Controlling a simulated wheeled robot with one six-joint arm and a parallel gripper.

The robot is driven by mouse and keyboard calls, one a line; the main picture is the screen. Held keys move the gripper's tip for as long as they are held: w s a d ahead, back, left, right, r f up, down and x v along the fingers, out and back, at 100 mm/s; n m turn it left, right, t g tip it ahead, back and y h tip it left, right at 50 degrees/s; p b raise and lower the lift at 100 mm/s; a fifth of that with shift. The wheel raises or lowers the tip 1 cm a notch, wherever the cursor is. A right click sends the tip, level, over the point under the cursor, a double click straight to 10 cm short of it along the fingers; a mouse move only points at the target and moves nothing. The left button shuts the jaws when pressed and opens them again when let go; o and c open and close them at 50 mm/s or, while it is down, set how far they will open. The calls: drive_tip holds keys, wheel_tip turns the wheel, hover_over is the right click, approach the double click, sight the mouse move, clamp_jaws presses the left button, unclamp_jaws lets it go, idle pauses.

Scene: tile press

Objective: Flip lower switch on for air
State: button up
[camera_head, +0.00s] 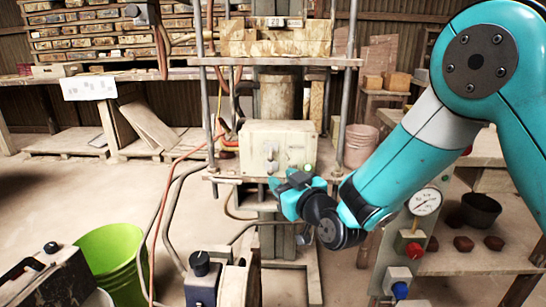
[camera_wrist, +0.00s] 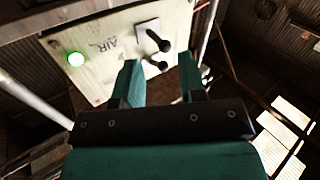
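The pale control box (camera_head: 262,135) hangs on the press frame at mid-picture in the head view. In the wrist view the box (camera_wrist: 98,65) shows the marking AIR, a lit green lamp (camera_wrist: 76,59) and two black-knobbed levers. My gripper (camera_head: 296,183) is just in front of the box's lower edge. In the wrist view my gripper (camera_wrist: 160,78) is open, its fingers apart and empty, near the levers.
Hoses and cables (camera_head: 172,190) run down left of the press. A pressure gauge (camera_head: 424,202) and a red knob (camera_head: 414,249) are on a panel at right. A green bucket (camera_head: 112,262) stands at lower left.

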sight(272, 166)
drive_tip(key=x, duration=0.5)
drive_tip(key=shift+w, duration=0.1)
drive_tip(key=c, duration=0.6)
drive_tip(key=shift+r+m+p, duration=0.3)
drive_tip(key=shift+r+p, duration=0.15)
drive_tip(key=shift+p, duration=0.7)
drive_tip(key=shift+f+g+p, duration=0.15)
drive_tip(key=shift+g+p, duration=0.2)
drive_tip(key=shift+g, duration=0.25)
drive_tip(key=shift+f, duration=0.1)
